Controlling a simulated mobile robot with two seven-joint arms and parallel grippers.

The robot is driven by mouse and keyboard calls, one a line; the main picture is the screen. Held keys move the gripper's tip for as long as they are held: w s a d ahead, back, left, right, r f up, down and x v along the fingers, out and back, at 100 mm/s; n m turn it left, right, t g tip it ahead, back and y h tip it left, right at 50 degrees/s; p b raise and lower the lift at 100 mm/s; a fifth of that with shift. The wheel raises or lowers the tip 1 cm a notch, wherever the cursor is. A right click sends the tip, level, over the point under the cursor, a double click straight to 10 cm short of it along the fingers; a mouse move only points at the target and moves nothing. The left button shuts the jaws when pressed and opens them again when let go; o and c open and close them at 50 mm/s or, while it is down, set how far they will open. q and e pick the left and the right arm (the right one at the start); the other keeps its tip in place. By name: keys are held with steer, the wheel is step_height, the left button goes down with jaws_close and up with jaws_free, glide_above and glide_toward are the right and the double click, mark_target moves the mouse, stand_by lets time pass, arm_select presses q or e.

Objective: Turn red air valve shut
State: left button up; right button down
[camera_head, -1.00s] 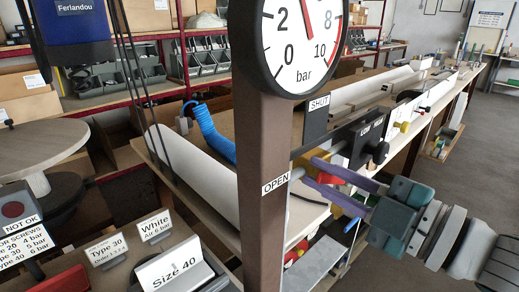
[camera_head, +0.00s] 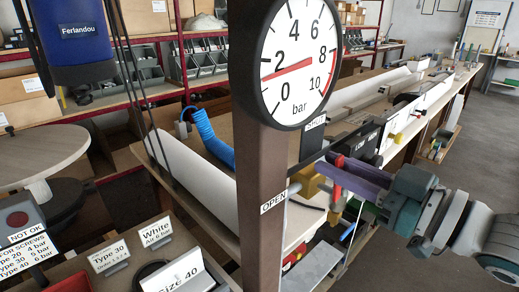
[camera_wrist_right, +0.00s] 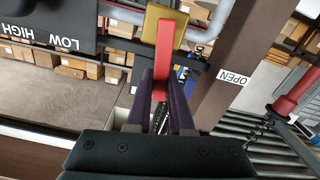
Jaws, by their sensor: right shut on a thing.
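The OPEN label (camera_head: 273,201) is on the post; the SHUT label (camera_head: 315,122) is above the valve, partly hidden by the gauge. My left gripper is not in view.
The round pressure gauge (camera_head: 299,62) on the post (camera_head: 262,185) has its red needle pointing left, between 0 and 2 bar. Black LOW/HIGH plate (camera_wrist_right: 45,25) is close beside the valve.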

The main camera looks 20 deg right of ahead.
steer(key=shift+w+d+m, duration=0.2)
steer(key=shift+d+m, duration=0.25)
steer(key=shift+m, duration=0.45)
steer(key=c, duration=0.8)
jaws_free()
steer(key=shift+s, duration=0.1)
steer(key=b+v, duration=0.1)
steer(key=v, duration=0.8)
steer(key=shift+s+d, duration=0.25)
steer(key=shift+s, duration=0.1)
